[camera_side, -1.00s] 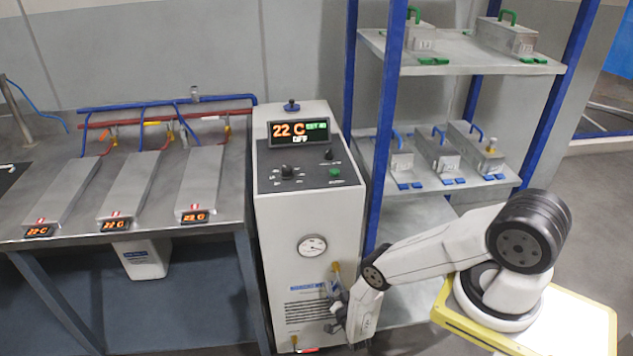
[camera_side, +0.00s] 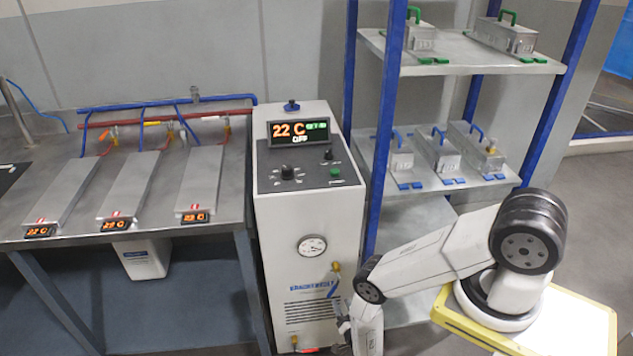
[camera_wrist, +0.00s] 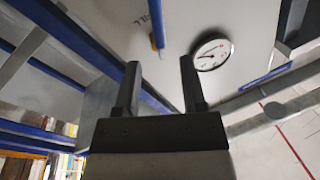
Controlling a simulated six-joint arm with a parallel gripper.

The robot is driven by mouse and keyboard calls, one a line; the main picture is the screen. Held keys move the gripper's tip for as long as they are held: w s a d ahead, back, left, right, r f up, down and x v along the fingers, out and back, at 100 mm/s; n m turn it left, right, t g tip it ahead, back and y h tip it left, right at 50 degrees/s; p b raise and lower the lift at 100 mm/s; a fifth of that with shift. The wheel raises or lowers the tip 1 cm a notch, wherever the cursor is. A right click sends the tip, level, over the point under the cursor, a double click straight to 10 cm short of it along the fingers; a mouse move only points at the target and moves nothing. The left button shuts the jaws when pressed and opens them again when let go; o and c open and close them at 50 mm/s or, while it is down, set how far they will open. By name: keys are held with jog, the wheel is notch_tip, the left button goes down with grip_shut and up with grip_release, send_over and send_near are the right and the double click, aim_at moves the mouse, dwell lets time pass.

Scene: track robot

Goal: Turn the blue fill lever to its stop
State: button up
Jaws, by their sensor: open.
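The blue fill lever (camera_side: 333,289) is on the front of the white chiller cabinet (camera_side: 272,225), just below a brass fitting (camera_side: 336,267). It hangs down, slightly tilted. In the wrist view the blue lever (camera_wrist: 157,20) shows as a straight bar beyond the fingertips, with brass beside it. My gripper (camera_side: 343,325) is low in front of the cabinet, below the lever. In the wrist view my gripper (camera_wrist: 159,66) has its two dark fingers apart with nothing between them. The lever appears clear of both fingers; the exact distance cannot be told.
A round gauge (camera_side: 312,246) sits above and left of the lever; it also shows in the wrist view (camera_wrist: 212,54). A brass outlet with a red handle (camera_side: 305,349) is low on the cabinet. A blue-post shelf (camera_side: 466,63) stands to the right, a metal bench (camera_side: 80,245) to the left.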

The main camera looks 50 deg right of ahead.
jog(key=shift+s+a, duration=0.3)
jog(key=shift+s, duration=0.15)
jog(key=shift+d, duration=0.1)
jog(key=c, duration=0.5)
jog(key=shift+d+f, duration=0.1)
jog(key=shift+d, duration=0.05)
grip_shut()
jog(key=s+d+f+m+g+y, duration=0.35)
jog(key=d+m+g, duration=0.2)
jog(key=g, duration=0.25)
jog(key=s+d+f+m+g+y, duration=0.35)
jog(key=s+d+m+g, duration=0.2)
jog(key=g, duration=0.35)
jog(key=w+r+m+t+y, duration=0.3)
jog(key=r+y, duration=0.1)
jog(key=r, duration=0.2)
jog(key=w+r+m+t+y, duration=0.3)
jog(key=r+m+t+y, duration=0.1)
jog(key=r, duration=0.3)
jog(key=shift+y, duration=0.3)
